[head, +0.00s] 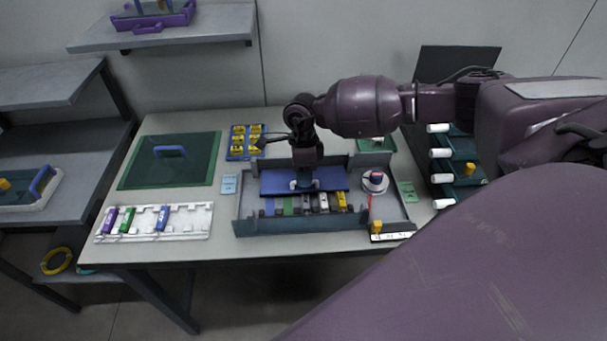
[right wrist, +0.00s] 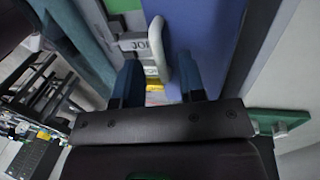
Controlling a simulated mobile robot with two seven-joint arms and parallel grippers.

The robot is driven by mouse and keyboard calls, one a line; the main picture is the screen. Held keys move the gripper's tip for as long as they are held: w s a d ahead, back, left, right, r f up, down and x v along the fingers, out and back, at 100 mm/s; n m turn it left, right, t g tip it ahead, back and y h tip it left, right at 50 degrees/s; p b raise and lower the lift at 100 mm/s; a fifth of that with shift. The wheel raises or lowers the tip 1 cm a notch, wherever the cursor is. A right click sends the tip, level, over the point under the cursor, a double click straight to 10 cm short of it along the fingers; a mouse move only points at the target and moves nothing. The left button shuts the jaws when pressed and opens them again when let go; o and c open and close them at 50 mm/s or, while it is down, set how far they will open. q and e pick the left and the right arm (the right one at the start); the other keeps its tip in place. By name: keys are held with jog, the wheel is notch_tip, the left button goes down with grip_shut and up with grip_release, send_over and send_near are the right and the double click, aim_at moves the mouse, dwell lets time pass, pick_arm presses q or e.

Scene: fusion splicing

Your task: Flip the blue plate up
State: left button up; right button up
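The blue plate (head: 335,179) lies flat in the back part of the grey tray on the table. It also fills the upper middle of the right wrist view (right wrist: 208,40). A white handle (right wrist: 160,45) stands up at its edge. My right gripper (head: 305,184) is down over the plate at this handle. In the right wrist view my right gripper (right wrist: 161,80) has its two dark blue fingers apart, with the handle's near end between them and not visibly pinched. The gripper hides part of the plate in the head view. My left gripper is not in view.
The grey tray (head: 245,205) has several coloured pieces in front of the plate. A white spool (head: 375,182) sits in its right section. A white rack (head: 190,222) and a green mat (head: 200,160) lie to the left, a blue tray with yellow pieces (head: 236,143) behind.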

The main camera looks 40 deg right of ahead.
jog(key=shift+f, duration=0.3)
jog(key=shift+c, duration=0.3)
grip_shut()
jog(key=shift+a, duration=0.1)
